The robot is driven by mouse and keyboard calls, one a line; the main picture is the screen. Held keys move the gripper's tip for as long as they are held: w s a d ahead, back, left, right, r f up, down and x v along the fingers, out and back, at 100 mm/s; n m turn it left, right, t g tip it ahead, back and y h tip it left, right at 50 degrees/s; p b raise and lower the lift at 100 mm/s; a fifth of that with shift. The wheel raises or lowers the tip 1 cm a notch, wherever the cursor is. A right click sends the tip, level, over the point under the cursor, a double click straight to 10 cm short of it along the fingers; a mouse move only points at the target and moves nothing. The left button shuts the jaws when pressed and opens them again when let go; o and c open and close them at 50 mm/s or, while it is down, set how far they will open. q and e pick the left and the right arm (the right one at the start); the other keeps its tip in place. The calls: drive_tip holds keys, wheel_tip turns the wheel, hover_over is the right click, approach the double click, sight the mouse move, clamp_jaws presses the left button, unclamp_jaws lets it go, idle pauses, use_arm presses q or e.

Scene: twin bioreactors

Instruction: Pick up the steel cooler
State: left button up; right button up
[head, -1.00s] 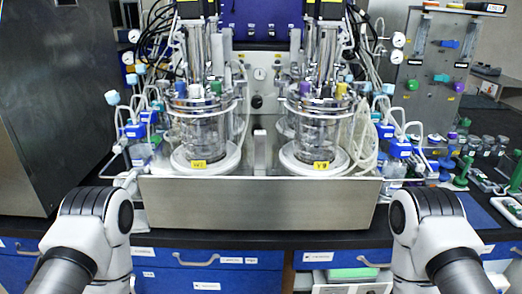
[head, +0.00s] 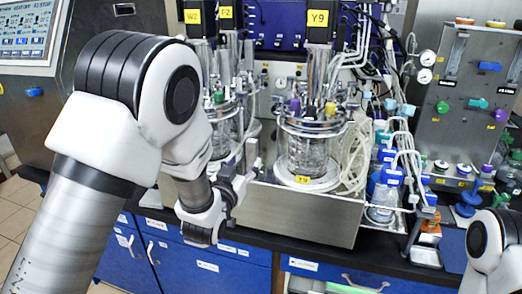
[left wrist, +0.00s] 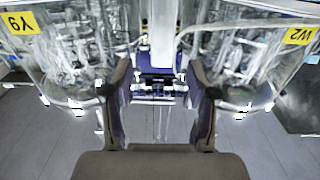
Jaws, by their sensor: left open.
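I cannot tell for sure which part is the steel cooler; upright steel tubes (head: 318,75) stand above the right glass vessel (head: 305,150), labelled Y9. My left gripper (head: 247,165) is in front of the gap between the two vessels, above the steel tray. In the left wrist view its two dark fingers (left wrist: 161,95) are spread, with nothing seen held between them. A pale upright bar (left wrist: 162,32) shows beyond them, between the vessels labelled Y9 and W2. My left arm hides much of the left vessel (head: 224,125). My right gripper is out of view.
The steel tray (head: 310,215) under the vessels stands on the dark bench over blue drawers (head: 205,265). Tubing and blue-capped parts (head: 390,175) crowd its right side. A grey valve panel (head: 465,110) stands at the back right. A control screen (head: 28,35) is at upper left.

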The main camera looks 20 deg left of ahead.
sight(251, 151)
use_arm(q)
drive_tip(key=w+p, duration=0.1)
drive_tip(key=w, duration=0.1)
drive_tip(key=w+p, duration=0.1)
drive_tip(key=w, duration=0.2)
drive_tip(key=w+p, duration=0.1)
drive_tip(key=w, duration=0.1)
drive_tip(key=shift+w+d+r, duration=0.1)
drive_tip(key=shift+w+r, duration=0.15)
drive_tip(key=shift+w, duration=0.1)
drive_tip(key=shift+w+f, duration=0.15)
drive_tip(key=shift+a, duration=0.25)
drive_tip(key=shift+d, duration=0.15)
clamp_jaws()
